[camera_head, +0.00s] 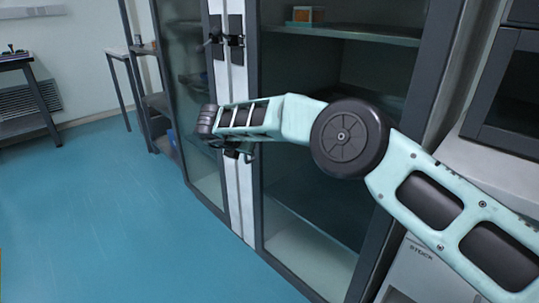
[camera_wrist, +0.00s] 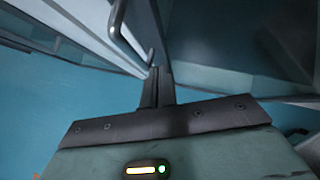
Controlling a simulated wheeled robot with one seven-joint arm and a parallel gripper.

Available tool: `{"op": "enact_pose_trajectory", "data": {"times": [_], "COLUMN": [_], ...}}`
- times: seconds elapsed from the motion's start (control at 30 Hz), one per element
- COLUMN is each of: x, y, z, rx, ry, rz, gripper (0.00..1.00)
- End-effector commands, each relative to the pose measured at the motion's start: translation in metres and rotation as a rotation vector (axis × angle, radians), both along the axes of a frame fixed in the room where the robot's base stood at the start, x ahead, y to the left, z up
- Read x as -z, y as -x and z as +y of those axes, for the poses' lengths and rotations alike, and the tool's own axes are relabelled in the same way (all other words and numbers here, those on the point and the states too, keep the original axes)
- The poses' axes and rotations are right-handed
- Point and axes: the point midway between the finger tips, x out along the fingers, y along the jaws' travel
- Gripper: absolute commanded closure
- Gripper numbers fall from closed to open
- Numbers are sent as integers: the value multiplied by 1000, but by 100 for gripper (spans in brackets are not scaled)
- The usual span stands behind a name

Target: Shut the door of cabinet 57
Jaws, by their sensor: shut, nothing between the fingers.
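A tall dark-framed cabinet (camera_head: 256,190) with glass doors fills the middle of the head view; no number is readable on it. Its left glass door (camera_head: 185,60) and white middle strips with black handles (camera_head: 236,40) show behind my arm. I cannot tell exactly how far each door stands open. My gripper (camera_wrist: 157,75) is shut and empty in the wrist view. Its fingertips are close to a pale door panel with a grey bar handle (camera_wrist: 122,32); contact is unclear. In the head view, my wrist is in front of the middle strips and the fingers are hardly distinguishable.
A small orange-and-green box (camera_head: 306,15) is on the cabinet's upper shelf (camera_head: 345,33). White equipment (camera_head: 500,165) stands close on the right. A bench (camera_head: 20,62) is at the far left. The blue floor (camera_head: 95,215) at left is clear.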

Motion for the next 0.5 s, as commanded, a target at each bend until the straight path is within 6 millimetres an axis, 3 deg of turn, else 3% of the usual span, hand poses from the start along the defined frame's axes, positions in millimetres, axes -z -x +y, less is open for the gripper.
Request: {"op": "enact_pose_trajectory", "data": {"times": [0.5], "x": [-51], "y": [37], "z": [37], "rx": [-4], "ry": [-4], "rz": [1], "gripper": [100]}}
